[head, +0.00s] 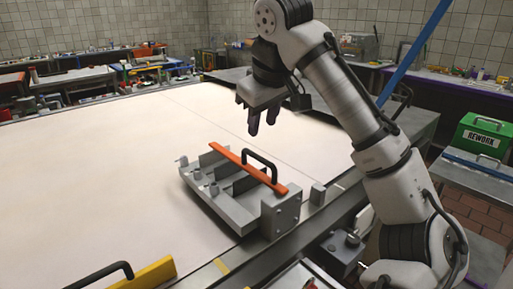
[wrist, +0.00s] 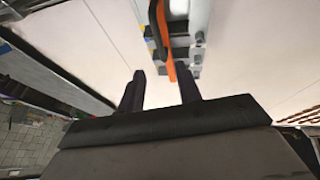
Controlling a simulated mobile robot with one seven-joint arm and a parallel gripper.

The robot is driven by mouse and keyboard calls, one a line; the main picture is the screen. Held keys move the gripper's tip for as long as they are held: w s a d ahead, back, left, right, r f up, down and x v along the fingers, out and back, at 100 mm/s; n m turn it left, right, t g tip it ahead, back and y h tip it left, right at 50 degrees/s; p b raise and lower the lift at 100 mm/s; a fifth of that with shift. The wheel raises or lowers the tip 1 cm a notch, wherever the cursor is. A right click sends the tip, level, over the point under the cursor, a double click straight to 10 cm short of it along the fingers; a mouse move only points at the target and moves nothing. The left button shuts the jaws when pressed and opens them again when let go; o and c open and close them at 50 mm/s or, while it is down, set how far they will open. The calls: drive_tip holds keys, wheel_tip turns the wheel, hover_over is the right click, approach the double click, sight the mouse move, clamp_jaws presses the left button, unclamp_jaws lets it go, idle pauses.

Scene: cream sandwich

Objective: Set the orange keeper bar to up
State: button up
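The orange keeper bar (head: 235,161) lies lowered across the top of a grey metal fixture (head: 230,212), its near end at a grey block (head: 281,212). A black arched handle (head: 262,163) stands up on the bar. In the wrist view the orange bar (wrist: 166,45) and its black handle (wrist: 154,22) show at the top, beyond the fingers. My gripper (head: 262,130) hangs above and behind the bar, apart from it. Its two dark fingers are spread with nothing between them, as the wrist view also shows (wrist: 160,90).
A yellow bar (head: 155,275) with a black handle is at the front left. The pale table top (head: 90,170) is largely clear left of the fixture. A green REWORK box (head: 482,138) stands at the right. A blue slanted pole (head: 412,52) rises behind my arm.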

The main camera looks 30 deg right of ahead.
sight(256, 155)
drive_tip(key=x, duration=1)
drive_tip(key=shift+p, duration=0.35)
clamp_jaws()
